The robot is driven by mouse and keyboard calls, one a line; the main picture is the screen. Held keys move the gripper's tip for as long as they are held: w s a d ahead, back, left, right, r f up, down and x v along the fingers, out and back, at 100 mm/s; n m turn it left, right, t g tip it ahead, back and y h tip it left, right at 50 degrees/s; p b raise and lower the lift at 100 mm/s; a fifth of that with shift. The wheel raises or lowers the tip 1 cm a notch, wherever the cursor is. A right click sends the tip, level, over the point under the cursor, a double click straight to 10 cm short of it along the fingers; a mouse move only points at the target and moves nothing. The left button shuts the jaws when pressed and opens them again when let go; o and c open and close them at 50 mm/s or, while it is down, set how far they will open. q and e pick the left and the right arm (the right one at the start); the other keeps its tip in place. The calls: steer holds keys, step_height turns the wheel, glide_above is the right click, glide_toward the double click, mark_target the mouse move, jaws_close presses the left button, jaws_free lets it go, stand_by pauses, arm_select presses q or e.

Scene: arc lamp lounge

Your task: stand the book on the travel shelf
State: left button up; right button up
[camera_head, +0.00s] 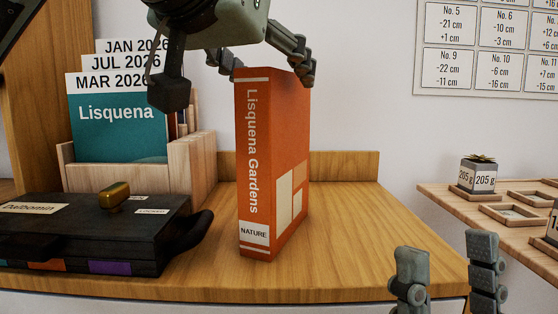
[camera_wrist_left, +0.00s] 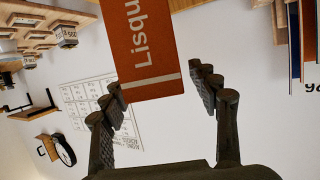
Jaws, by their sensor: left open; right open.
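The orange book (camera_head: 272,165), titled Lisquena Gardens with a NATURE label, stands upright on a wooden surface in the head view. My left gripper (camera_head: 267,66) is open at its top, one finger on each side. In the left wrist view, the book's top end (camera_wrist_left: 150,60) reaches in between the open fingers (camera_wrist_left: 157,84), with a gap visible on each side. My right gripper (camera_head: 448,250) is open and empty at the lower right, apart from the book. I see no label that marks a travel shelf.
A black case (camera_head: 90,235) with a gold knob (camera_head: 114,195) lies left of the book. Behind it, a wooden holder (camera_head: 195,165) carries dated Lisquena issues (camera_head: 118,125). The counter right of the book is clear.

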arm_select(q)
steer(key=x, duration=0.2)
steer(key=shift+w+d+f, duration=0.1)
steer(key=shift+w, duration=0.15)
jaws_close()
stand_by(0.3)
